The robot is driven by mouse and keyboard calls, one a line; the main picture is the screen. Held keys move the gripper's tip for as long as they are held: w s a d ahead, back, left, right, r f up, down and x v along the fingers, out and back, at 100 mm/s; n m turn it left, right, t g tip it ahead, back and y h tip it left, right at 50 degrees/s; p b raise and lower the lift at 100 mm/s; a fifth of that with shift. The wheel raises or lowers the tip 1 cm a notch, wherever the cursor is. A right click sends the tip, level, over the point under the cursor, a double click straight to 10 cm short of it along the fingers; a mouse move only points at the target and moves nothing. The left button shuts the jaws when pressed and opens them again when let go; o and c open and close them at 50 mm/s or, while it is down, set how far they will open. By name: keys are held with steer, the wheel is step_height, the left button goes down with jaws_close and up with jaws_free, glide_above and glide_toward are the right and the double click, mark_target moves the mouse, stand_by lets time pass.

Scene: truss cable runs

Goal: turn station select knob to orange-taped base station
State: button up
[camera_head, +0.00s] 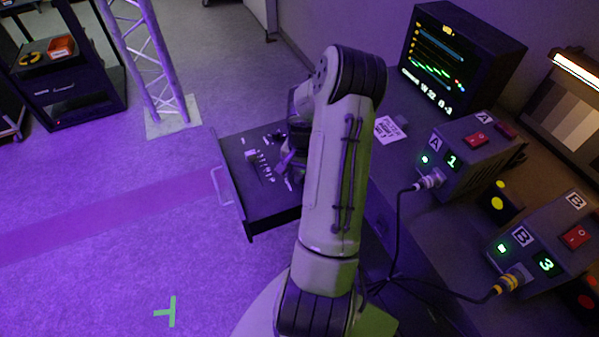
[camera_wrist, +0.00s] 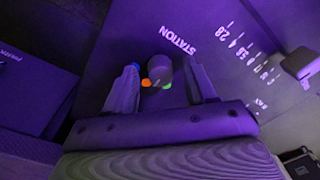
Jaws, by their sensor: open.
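The station select knob (camera_wrist: 158,70) is a dark round knob beside the word STATION on the panel in the wrist view. An orange dot (camera_wrist: 146,83), a blue dot (camera_wrist: 135,65) and a green dot (camera_wrist: 167,86) lie around it. My gripper (camera_wrist: 163,72) is open, with one finger on each side of the knob; I cannot tell whether either touches. In the head view my arm hides the knob and most of my gripper. Base station B (camera_head: 545,245) shows 3 and its cable plug has yellow-orange bands. Base station A (camera_head: 470,152) shows 1, with whitish bands.
The control panel (camera_head: 240,172) sits in a pulled-out drawer with sliders. A monitor (camera_head: 460,55) stands on the desk behind. A truss tower (camera_head: 150,60) and a dark cart (camera_head: 75,90) stand at the upper left.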

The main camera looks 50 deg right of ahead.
mark_target(301, 176)
step_height(301, 176, up, 16)
steer(key=p, duration=0.4)
steer(key=shift+s+f+p, duration=0.2)
steer(key=shift+s+p, duration=0.15)
